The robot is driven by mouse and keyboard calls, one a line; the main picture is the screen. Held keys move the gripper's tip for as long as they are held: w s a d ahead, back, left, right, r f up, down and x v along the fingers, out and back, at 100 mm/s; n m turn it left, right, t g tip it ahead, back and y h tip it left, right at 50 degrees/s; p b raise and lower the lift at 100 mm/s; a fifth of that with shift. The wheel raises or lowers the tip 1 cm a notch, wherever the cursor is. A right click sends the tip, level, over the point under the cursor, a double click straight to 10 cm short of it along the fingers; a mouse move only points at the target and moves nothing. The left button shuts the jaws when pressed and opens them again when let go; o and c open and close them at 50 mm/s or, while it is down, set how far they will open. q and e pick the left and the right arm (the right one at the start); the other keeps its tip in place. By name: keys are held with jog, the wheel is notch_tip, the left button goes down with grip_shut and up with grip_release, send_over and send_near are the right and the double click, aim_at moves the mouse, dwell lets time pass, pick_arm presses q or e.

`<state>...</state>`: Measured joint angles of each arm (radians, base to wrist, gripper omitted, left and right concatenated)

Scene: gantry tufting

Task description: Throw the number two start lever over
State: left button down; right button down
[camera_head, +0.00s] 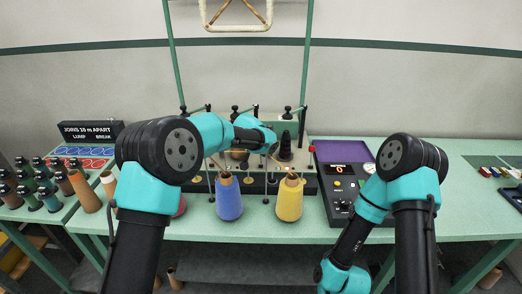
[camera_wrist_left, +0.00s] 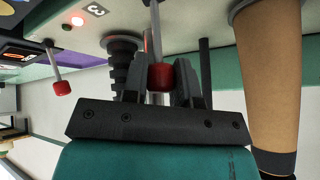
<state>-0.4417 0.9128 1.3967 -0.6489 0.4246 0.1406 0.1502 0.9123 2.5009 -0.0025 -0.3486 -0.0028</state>
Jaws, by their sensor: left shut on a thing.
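A start lever with a red knob (camera_wrist_left: 160,76) stands between the fingers of my left gripper (camera_wrist_left: 160,88) in the left wrist view. The fingers are shut on it at the knob. Its metal stem runs up out of the picture there. No number is readable on the held lever. In the head view my left arm covers the gripped spot on the machine; a red knob (camera_head: 312,149) shows to its right. My right gripper is out of sight.
A blue yarn cone (camera_head: 229,200) and a yellow one (camera_head: 289,201) stand before the machine. A control box (camera_head: 342,183) with a red display is to the right. A brown tube (camera_wrist_left: 270,70) and a black ribbed cone (camera_wrist_left: 122,55) flank the held lever closely.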

pick_arm(q)
jog(key=c, duration=0.9)
grip_release()
jog(key=shift+r, duration=0.1)
jog(key=v, duration=1.7)
jog(key=shift+s, duration=0.2)
jog(key=shift+a+r, duration=0.1)
jog(key=shift+a, duration=0.05)
